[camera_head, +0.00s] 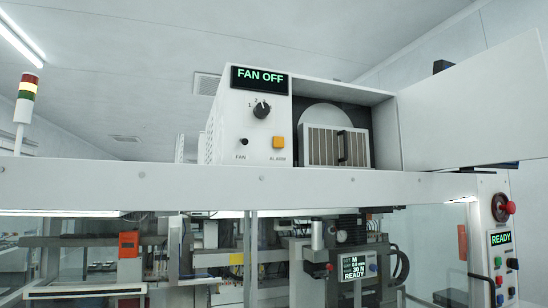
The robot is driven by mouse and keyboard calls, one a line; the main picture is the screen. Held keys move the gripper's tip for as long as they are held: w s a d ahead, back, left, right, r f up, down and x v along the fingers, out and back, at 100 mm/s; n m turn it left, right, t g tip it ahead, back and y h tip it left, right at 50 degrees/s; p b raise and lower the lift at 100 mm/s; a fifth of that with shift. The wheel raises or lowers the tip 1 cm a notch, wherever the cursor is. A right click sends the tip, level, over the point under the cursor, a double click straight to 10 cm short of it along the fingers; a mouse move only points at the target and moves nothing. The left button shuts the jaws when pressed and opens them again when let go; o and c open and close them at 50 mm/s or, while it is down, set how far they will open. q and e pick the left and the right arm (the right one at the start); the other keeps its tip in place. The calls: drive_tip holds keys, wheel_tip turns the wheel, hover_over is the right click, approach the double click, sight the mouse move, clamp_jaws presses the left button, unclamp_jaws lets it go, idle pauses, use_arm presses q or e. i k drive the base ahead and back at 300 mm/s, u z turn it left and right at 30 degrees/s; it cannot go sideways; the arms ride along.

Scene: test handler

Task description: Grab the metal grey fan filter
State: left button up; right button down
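The metal grey fan filter (322,147) is a framed rectangular panel with vertical slats. It stands in the open compartment of the white fan housing (390,140), to the right of the control panel. A black upright handle (342,147) is on the right part of its front. A pale round shape (325,115) shows behind and above the filter. The housing's white door (470,95) stands open to the right. The display (261,77) reads FAN OFF. Neither of my grippers is in view, and nothing touches the filter.
A dark knob (262,109), a black FAN button (245,141) and an orange ALARM button (278,142) are on the panel. A long white beam (200,187) crosses below the housing, with machinery underneath. A READY panel (501,240) with a red knob is at right.

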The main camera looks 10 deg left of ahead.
sight(320, 145)
drive_tip(key=u, duration=1.4)
drive_tip(key=k, duration=1.05)
drive_tip(key=z, duration=0.9)
drive_tip(key=i, duration=0.5)
drive_tip(key=z, duration=0.05)
